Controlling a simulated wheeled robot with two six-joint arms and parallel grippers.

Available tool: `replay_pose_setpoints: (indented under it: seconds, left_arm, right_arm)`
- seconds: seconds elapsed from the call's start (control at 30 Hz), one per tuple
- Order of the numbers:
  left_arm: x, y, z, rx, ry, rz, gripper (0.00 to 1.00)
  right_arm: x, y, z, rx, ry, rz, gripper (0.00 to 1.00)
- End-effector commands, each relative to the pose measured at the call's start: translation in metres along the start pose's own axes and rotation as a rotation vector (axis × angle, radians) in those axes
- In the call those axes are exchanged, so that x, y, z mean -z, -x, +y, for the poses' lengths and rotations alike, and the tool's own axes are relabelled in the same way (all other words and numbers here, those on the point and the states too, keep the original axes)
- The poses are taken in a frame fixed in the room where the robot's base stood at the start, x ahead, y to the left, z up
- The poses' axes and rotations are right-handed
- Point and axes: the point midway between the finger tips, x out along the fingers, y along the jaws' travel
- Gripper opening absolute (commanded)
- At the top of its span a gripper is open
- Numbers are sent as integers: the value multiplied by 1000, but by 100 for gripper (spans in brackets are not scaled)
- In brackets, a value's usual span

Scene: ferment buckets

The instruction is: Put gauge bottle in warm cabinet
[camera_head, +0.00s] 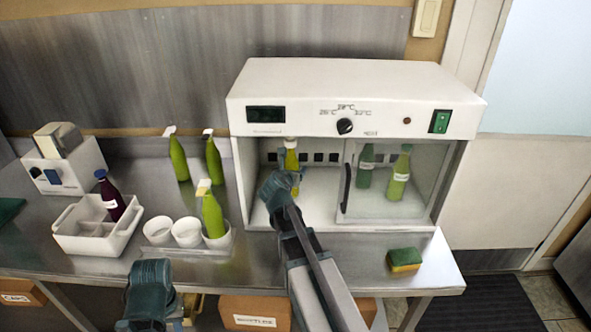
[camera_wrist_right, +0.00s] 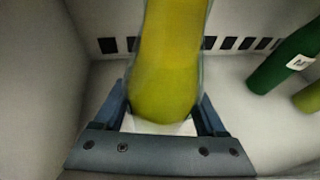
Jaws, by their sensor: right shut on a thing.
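The warm cabinet (camera_head: 360,85) is a white box on the steel bench, with a dial, a green switch and a glass door (camera_head: 352,190) that covers its right half. The left half of its front is open. My right gripper (camera_head: 284,180) is inside that opening, shut on a yellow-green bottle (camera_head: 291,160) held upright. The bottle also fills the middle of the right wrist view (camera_wrist_right: 168,70); I cannot tell whether its base touches the floor. My left gripper (camera_head: 148,290) is low in front of the bench; its fingertips are not clear.
Two green bottles (camera_head: 398,178) stand behind the glass. Left of the cabinet are several green bottles (camera_head: 213,160), one in a row of white cups (camera_head: 187,232), and a white tray (camera_head: 95,238) with a dark bottle (camera_head: 110,196). A sponge (camera_head: 404,259) lies front right.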

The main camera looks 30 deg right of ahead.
Motion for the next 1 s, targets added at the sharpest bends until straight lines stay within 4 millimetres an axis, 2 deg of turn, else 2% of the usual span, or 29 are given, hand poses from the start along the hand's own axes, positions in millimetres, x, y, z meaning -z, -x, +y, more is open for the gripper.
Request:
replay_pose_setpoints:
  seconds: [0.03,0.1,0.13,0.2,0.67,0.7,0.83,1.0]
  left_arm:
    - [0,0,0,0,0,0,28]
    - [0,-2,0,0,0,0,28]
    - [1,-11,1,0,0,0,28]
    - [1,-16,2,0,0,0,28]
    - [1,-19,2,0,0,0,28]
    - [1,-18,2,0,0,0,28]
    - [1,-18,2,0,0,0,28]
    - [1,-18,2,0,0,0,28]
  right_arm:
    - [-5,-10,2,1,0,-1,0]
    - [-6,-19,2,0,0,-1,0]
    - [3,-20,-2,-1,0,0,0]
    - [8,-22,-5,-1,1,-1,0]
    - [10,-24,-7,-3,1,-1,0]
    - [10,-24,-7,-2,0,0,77]
    - [10,-24,-7,-2,0,0,100]
    - [10,-24,-7,-2,0,0,100]
